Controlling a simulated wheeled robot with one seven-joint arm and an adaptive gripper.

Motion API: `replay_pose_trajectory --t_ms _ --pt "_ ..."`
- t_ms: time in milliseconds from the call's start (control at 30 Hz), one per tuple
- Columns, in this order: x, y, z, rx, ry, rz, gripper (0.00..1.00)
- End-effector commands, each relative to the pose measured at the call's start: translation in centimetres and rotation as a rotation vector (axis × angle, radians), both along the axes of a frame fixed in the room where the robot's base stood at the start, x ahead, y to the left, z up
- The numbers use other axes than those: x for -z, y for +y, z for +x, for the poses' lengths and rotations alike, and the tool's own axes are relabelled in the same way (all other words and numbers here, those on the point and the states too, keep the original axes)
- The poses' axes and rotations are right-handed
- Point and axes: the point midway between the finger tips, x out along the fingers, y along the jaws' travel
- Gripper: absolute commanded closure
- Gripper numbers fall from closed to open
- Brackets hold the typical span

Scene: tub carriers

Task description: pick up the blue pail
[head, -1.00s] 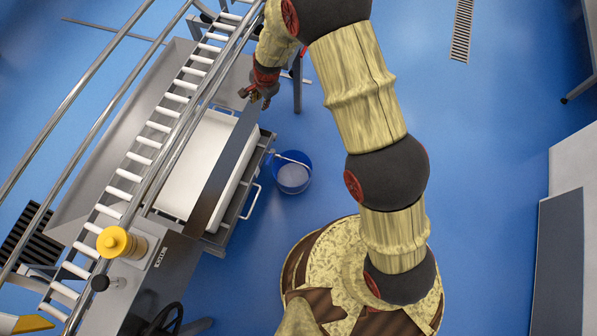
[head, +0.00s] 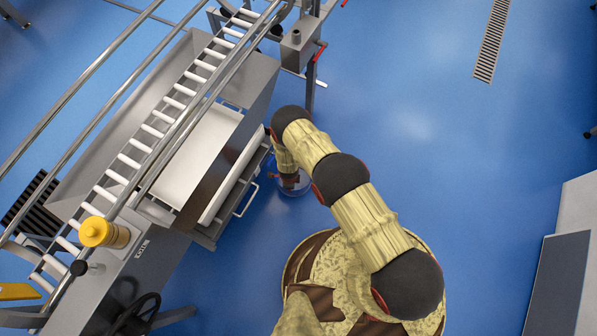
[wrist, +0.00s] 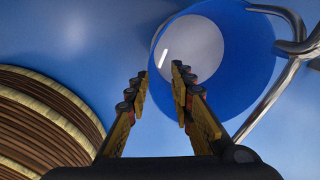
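The blue pail (wrist: 240,60) stands on the blue floor, and its pale inside bottom shows in the wrist view. In the head view the pail (head: 304,188) is beside the steel machine and mostly hidden by my arm. My gripper (wrist: 158,82) is open and empty, with its two fingers apart. In the wrist view its fingertips overlap the near left part of the pail. In the head view my gripper (head: 289,180) is over the pail. I cannot tell how high it is above the rim.
The steel machine with a roller conveyor (head: 165,118) and a drawer-like tray with a handle (head: 246,200) stands just left of the pail. A bent metal bar (wrist: 285,75) passes close by the pail in the wrist view. The floor (head: 430,130) to the right is clear.

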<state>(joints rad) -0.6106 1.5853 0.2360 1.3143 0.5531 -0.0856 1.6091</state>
Motion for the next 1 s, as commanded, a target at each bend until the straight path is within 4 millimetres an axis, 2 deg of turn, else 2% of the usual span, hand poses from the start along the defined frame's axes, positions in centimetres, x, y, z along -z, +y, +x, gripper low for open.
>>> replay_pose_trajectory --t_ms 33,133,467,700,833,1000 --pt "1.1 -0.2 -0.5 0.008 0.000 -0.003 0.77" --pt "2.1 -0.4 -0.9 0.019 -0.002 -0.005 0.77" --pt "5.2 -0.5 -0.7 0.021 0.000 -0.006 0.77" --pt "8.3 -0.6 -0.5 0.020 0.001 -0.007 0.77" --pt "9.3 -0.6 -0.4 0.020 0.001 -0.007 0.77" --pt "9.5 -0.6 -0.3 0.020 0.000 -0.007 0.77"
